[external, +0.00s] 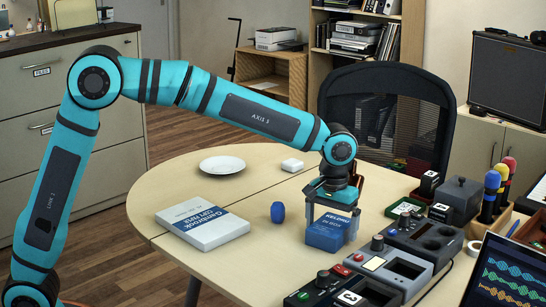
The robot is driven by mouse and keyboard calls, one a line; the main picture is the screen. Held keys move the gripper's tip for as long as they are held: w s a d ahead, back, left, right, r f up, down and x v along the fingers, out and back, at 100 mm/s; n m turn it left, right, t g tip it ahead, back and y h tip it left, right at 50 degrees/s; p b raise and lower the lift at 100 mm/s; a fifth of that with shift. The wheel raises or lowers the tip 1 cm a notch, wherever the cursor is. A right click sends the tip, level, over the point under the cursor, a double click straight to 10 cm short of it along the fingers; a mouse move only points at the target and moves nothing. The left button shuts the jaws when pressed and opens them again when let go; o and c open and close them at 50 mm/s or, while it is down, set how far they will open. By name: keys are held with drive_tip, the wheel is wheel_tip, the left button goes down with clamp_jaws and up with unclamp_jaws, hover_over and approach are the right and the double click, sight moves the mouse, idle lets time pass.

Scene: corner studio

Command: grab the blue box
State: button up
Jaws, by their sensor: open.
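The blue box (326,237) stands on the round wooden table, with white lettering on its top and front. My gripper (333,214) points down right over it, its jaws open. The fingers come down at the box's upper part and hide some of its top. I cannot tell whether they touch it.
Grey control devices (392,268) stand close at the right.

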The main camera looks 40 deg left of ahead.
drive_tip(key=shift+f, duration=0.65)
drive_tip(key=c, duration=1.3)
drive_tip(key=shift+r, duration=0.15)
